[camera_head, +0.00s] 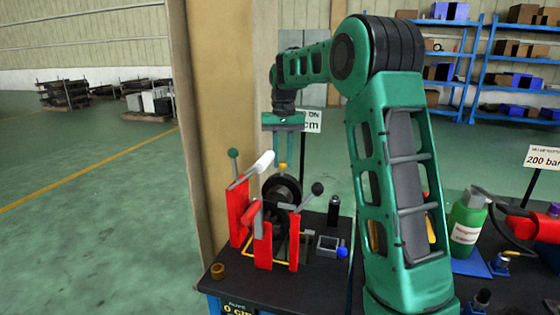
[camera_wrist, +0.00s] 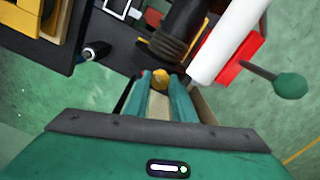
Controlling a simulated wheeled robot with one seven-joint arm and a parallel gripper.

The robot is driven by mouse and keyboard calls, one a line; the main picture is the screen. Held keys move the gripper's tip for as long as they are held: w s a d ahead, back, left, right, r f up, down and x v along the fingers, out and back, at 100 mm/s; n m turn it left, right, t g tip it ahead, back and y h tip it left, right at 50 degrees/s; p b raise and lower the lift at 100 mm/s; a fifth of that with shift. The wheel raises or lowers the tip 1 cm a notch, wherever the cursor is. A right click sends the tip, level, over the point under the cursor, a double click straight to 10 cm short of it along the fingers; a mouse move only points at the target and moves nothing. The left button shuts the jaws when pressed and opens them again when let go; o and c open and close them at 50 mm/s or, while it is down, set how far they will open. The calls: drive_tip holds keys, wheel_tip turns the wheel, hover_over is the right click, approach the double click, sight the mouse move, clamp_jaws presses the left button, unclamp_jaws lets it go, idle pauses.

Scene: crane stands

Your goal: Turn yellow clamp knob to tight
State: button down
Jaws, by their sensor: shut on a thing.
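The yellow clamp knob (camera_head: 282,168) is small and sits at the top of the stand, above a dark wheel (camera_head: 283,190). My gripper (camera_head: 282,160) points down over the stand with its fingertips at the knob. In the wrist view my gripper (camera_wrist: 161,84) has the yellow knob (camera_wrist: 161,75) between its two teal fingertips, and it is shut on it. The fingers cover part of the knob. Whether the knob is tight or loose cannot be told.
Red uprights (camera_head: 238,212) stand close around the wheel. A black bottle (camera_head: 334,210) and a green bottle (camera_head: 467,220) stand to the right on the table.

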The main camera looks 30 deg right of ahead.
sight(282, 162)
drive_tip(key=m, duration=0.5)
drive_tip(key=shift+w+r+m, duration=0.15)
drive_tip(key=shift+m, duration=0.15)
drive_tip(key=m, duration=0.5)
drive_tip(key=shift+m, duration=0.4)
drive_tip(key=c, duration=1.5)
unclamp_jaws()
wheel_tip(282, 162, up, 11)
drive_tip(key=shift+f, duration=0.2)
